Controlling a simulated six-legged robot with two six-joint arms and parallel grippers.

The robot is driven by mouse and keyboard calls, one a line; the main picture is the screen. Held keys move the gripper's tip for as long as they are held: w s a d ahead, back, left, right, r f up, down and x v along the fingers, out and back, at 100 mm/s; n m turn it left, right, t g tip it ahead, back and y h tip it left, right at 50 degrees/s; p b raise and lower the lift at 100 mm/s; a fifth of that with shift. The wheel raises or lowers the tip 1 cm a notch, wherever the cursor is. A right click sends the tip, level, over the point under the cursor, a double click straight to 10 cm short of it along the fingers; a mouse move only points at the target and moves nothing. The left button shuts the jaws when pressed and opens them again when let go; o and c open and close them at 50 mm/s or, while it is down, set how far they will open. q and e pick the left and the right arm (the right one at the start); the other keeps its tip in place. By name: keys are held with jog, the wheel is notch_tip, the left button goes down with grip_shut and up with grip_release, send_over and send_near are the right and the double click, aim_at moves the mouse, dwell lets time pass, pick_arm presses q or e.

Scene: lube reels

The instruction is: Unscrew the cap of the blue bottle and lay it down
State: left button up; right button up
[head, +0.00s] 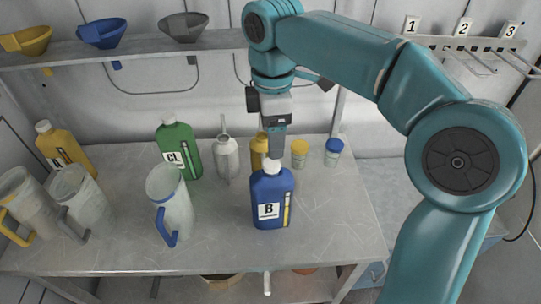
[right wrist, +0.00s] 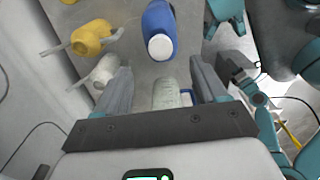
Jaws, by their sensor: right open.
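The blue bottle (head: 272,200) stands upright on the metal bench, with a label marked B. Its white cap (head: 271,167) is on its neck. In the right wrist view the blue bottle (right wrist: 157,18) and its cap (right wrist: 160,46) show from above, beyond the fingertips. My right gripper (head: 277,152) reaches down close to the cap, partly overlapping it in the head view. Its jaws (right wrist: 163,75) are open, with nothing held between them; whether they touch the cap cannot be told.
A green bottle (head: 180,150), a metal oil can (head: 226,160) and a clear jug with a blue handle (head: 172,205) stand left of the blue bottle. A yellow-lidded jar (head: 300,153) and a blue-lidded jar (head: 333,152) stand behind. The bench's front right (head: 340,225) is clear.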

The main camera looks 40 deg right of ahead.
aim_at(271, 163)
jog(key=f, duration=0.3)
jog(key=shift+s+a+f, duration=0.15)
jog(key=shift+s+f, duration=0.1)
jog(key=shift+s, duration=0.15)
jog(key=f, duration=0.1)
jog(key=w+f, duration=0.1)
jog(key=f, duration=0.1)
jog(key=shift+d+f, duration=0.1)
jog(key=shift+d, duration=0.1)
jog(key=shift+s+a, duration=0.2)
jog(key=shift+s, duration=0.1)
jog(key=shift+w+d+f, duration=0.1)
jog(key=shift+w+f, duration=0.05)
jog(key=shift+w, duration=0.15)
jog(key=c, duration=0.9)
jog(key=shift+c, duration=1.1)
jog(key=shift+s, duration=0.2)
jog(key=shift+r+n, duration=0.2)
jog(key=shift+n, duration=0.4)
jog(key=n+p, duration=0.1)
jog(key=n, duration=0.2)
jog(key=shift+w+f, duration=0.1)
jog(key=shift+w, duration=0.05)
pick_arm(q)
jog(key=shift+s+r, duration=0.25)
jog(key=shift+r, duration=0.45)
pick_arm(e)
jog(key=shift+n, duration=0.5)
